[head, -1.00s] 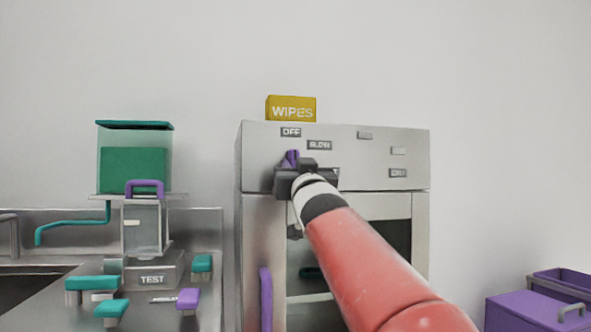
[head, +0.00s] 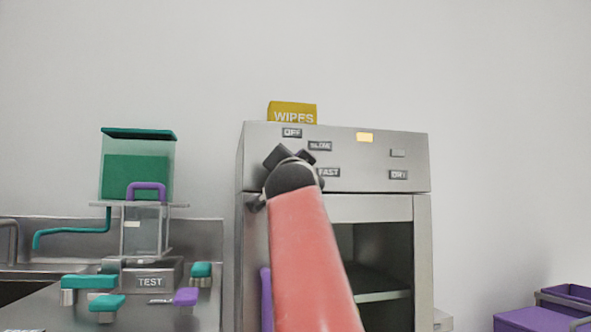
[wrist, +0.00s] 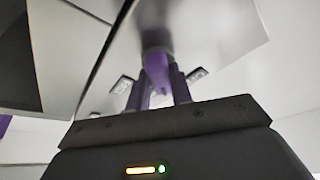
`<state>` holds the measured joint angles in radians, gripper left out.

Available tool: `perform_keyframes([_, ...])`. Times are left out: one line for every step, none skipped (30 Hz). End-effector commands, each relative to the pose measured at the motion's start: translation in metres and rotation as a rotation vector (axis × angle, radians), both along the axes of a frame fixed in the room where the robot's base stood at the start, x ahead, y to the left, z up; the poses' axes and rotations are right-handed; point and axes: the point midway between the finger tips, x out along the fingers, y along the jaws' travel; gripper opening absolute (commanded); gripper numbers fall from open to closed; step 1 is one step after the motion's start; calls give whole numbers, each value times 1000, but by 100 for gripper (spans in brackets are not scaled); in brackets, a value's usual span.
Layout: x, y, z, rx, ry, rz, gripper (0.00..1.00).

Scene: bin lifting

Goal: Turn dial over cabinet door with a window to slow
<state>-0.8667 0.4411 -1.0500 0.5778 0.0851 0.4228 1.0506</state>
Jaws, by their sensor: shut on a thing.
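My gripper (head: 289,157) is at the cabinet's upper panel, its jaws tilted in the head view. In the wrist view its two fingers (wrist: 159,92) are shut on the purple dial (wrist: 157,68), one on each side. The dial is hidden behind my gripper in the head view. The OFF label (head: 291,132) is above the gripper, the SLOW label (head: 320,146) to its upper right and the FAST label (head: 329,172) to its right. I cannot tell which label the dial points to. The windowed cabinet front (head: 400,208) is below, partly hidden by my arm.
An amber light (head: 364,137) is lit on the panel. A yellow WIPES box (head: 291,112) stands on the cabinet. A purple handle (head: 266,295) is left of my arm. A dispenser (head: 138,165) and a TEST block (head: 150,280) are on the left counter. Purple bins (head: 535,318) are right.

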Motion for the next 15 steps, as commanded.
perform_keyframes([0,1,2,27,7,0,0])
perform_keyframes([0,1,2,45,12,-1,0])
perform_keyframes([0,1,2,67,18,0,0])
perform_keyframes([0,1,2,81,22,0,0])
perform_keyframes([0,1,2,95,27,1,0])
perform_keyframes([0,1,2,112,30,1,0])
perform_keyframes([0,1,2,124,33,1,0])
perform_keyframes([0,1,2,133,37,0,0])
perform_keyframes([0,1,2,145,41,1,0])
perform_keyframes([0,1,2,153,43,1,0])
perform_keyframes([0,1,2,159,45,0,0])
perform_keyframes([0,1,2,167,46,1,0])
perform_keyframes([0,1,2,173,48,1,0])
perform_keyframes([0,1,2,176,48,1,0])
perform_keyframes([0,0,2,180,50,0,0])
